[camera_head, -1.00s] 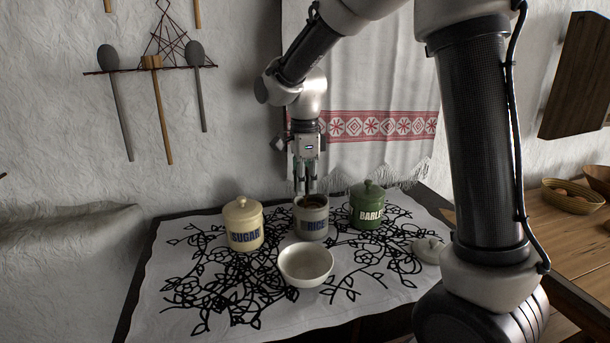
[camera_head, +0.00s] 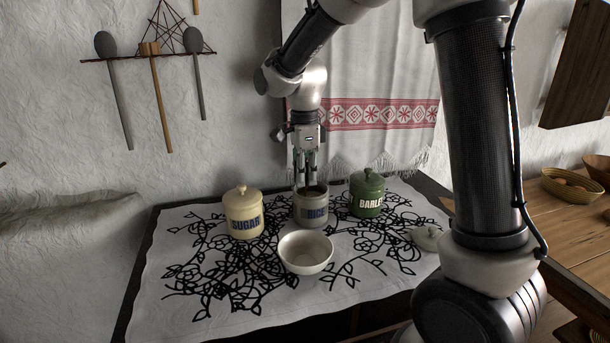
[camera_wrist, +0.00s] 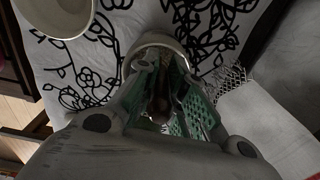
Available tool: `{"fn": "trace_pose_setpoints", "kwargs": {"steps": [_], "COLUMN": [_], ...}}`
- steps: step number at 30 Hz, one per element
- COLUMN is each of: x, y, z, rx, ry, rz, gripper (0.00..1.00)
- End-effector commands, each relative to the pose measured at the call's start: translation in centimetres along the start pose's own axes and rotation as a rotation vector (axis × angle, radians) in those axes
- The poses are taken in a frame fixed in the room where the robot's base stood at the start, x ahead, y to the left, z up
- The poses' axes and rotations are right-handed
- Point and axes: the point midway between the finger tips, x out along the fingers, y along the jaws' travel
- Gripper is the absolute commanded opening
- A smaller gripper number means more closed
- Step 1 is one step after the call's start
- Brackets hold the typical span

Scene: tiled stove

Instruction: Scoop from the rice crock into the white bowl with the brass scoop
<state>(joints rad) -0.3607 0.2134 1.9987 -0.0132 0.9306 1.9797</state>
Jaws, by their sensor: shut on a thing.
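The rice crock (camera_head: 313,213) is pale grey with a blue RICE label and stands uncovered at the back middle of the cloth. My gripper (camera_head: 306,182) points down over its mouth, with fingertips at about rim height. It is shut on the brass scoop, which shows only as a dark brownish piece (camera_wrist: 160,103) between the green finger pads in the wrist view. The scoop's bowl is hidden, and I cannot tell how deep it sits in the crock. The white bowl (camera_head: 305,262) stands in front of the crock and looks empty.
A cream SUGAR jar (camera_head: 243,215) stands left of the crock and a green BARLEY jar (camera_head: 368,197) right of it, both lidded. A loose pale lid (camera_head: 427,239) lies at the right. The front left of the cloth (camera_head: 190,290) is clear.

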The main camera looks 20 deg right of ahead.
Motion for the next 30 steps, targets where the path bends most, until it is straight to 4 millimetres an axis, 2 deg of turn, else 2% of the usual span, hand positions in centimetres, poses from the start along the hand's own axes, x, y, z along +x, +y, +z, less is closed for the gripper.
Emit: {"fn": "trace_pose_setpoints", "kwargs": {"steps": [8,30], "x": [-0.5,-6.2], "y": [-0.1,-0.1], "z": [0.0,-0.1], "rx": [0.0,0.0], "ry": [-0.001,-0.001], "rz": [-0.002,-0.001], "gripper": [0.0,0.0]}}
